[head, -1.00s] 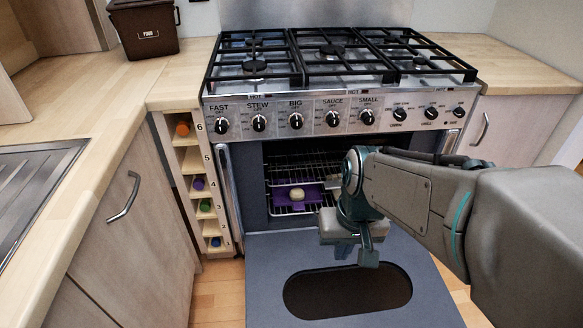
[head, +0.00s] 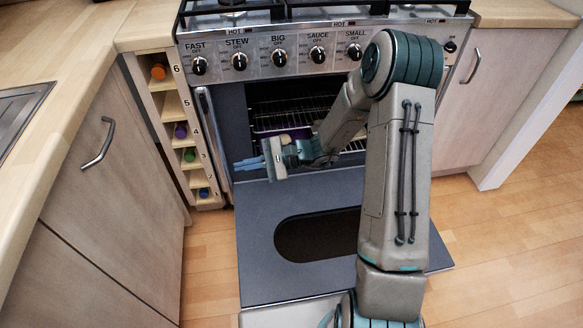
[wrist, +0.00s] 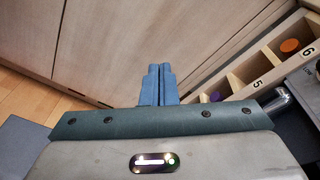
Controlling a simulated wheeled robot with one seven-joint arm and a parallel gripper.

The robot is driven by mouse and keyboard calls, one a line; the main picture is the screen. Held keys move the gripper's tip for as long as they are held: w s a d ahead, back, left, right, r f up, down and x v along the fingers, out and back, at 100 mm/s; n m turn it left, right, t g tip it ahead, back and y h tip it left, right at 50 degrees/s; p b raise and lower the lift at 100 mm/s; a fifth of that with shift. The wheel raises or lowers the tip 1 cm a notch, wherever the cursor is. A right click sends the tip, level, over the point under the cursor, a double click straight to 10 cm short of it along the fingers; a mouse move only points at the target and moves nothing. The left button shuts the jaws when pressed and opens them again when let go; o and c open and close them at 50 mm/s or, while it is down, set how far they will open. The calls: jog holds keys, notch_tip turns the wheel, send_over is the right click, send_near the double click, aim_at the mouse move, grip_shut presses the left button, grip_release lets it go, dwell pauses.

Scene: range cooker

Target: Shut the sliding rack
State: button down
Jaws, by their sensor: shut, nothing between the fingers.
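The oven's wire racks (head: 290,104) show inside the open oven cavity below the knobs. A lower rack carries a purple tray (head: 300,133), mostly hidden behind my arm and gripper. I cannot tell how far that rack sticks out. My gripper (head: 236,163) is in front of the oven's left side, above the lowered door, pointing left. Its blue fingers are together and empty. In the wrist view the closed fingers (wrist: 157,70) point toward the wooden cabinet fronts, and no rack shows there.
The oven door (head: 345,285) lies folded down in front, with a dark oval window. A numbered bottle rack (head: 175,120) stands left of the oven, beside a handled cabinet (head: 110,200). Wooden floor is free at the right.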

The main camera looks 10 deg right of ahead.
jog(key=w+d+f+m+t+h+b, duration=0.1)
jog(key=w+d+f+m+t+h, duration=0.1)
jog(key=w+d+f+m+t, duration=0.4)
jog(key=w+d+f+m+t+h+b, duration=0.1)
jog(key=w+f+m+t, duration=0.6)
jog(key=f+m+t, duration=0.25)
jog(key=d+f+m+h, duration=0.3)
jog(key=f+h, duration=0.1)
jog(key=f, duration=0.2)
jog(key=d+f+m+t+h+b, duration=0.1)
jog(key=d+f+m+h, duration=0.2)
jog(key=f, duration=0.3)
jog(key=d+f+m+h, duration=0.3)
jog(key=f+m+h, duration=0.1)
jog(key=f+h, duration=0.2)
jog(key=shift+w+d+t+b, duration=0.15)
jog(key=shift+d+t+b, duration=0.2)
jog(key=shift+d+b, duration=0.05)
jog(key=shift+w, duration=0.25)
jog(key=w+b, duration=0.5)
jog(key=w, duration=0.7)
jog(key=shift+f, duration=0.1)
jog(key=shift+w, duration=0.65)
jog(key=shift+w+b, duration=0.1)
jog(key=shift+b, duration=0.25)
